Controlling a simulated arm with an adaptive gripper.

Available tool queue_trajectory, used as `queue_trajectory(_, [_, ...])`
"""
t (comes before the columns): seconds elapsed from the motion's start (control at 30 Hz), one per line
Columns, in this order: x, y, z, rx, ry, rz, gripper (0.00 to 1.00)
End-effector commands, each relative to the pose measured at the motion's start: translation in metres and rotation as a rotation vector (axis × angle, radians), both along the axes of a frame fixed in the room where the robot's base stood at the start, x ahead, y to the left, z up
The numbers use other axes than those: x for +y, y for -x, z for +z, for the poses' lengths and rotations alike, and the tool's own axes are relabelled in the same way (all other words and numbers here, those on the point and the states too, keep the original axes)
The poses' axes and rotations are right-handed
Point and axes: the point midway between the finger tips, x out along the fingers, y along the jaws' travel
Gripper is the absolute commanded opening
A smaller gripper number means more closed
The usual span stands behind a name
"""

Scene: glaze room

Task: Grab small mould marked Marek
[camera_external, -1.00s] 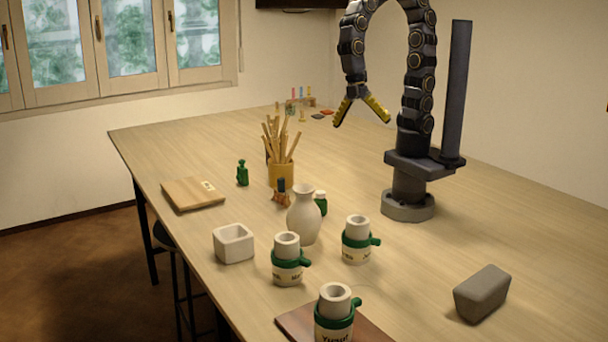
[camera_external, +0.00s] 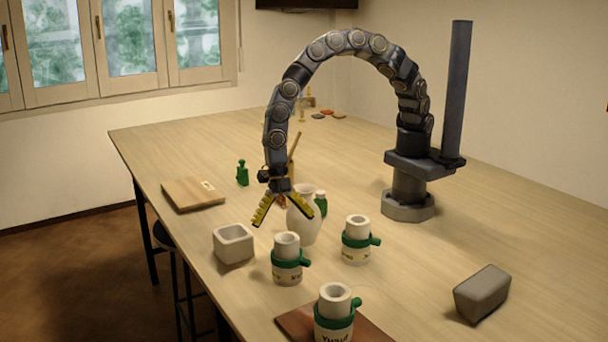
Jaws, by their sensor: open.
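Three white cylindrical moulds with green bands and side knobs stand on the table, each with a lettered label. The front mould (camera_external: 335,313) reads "Yusuf". The labels of the left mould (camera_external: 287,258) and the right mould (camera_external: 358,240) are too small to read surely, so I cannot tell which is marked Marek. My gripper (camera_external: 284,214), with yellow fingers, is open and empty. In the picture it appears just above the left mould and overlaps the white vase (camera_external: 303,225); I cannot tell its exact depth.
A white square pot (camera_external: 233,243) stands left of the left mould. A grey block (camera_external: 481,293) lies at the right. A brown board (camera_external: 297,322) is under the front mould. A wooden board (camera_external: 193,194) and a green bottle (camera_external: 242,173) are farther back. The table's right side is largely clear.

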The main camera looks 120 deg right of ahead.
Motion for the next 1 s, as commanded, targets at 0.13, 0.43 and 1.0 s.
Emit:
queue_trajectory(0.13, [0.005,0.001,-0.012,0.005,0.0,0.0,0.93])
queue_trajectory(0.43, [0.022,-0.002,-0.05,0.004,0.001,-0.001,0.93])
queue_trajectory(1.0, [0.023,-0.003,-0.051,0.001,-0.001,-0.003,0.25])
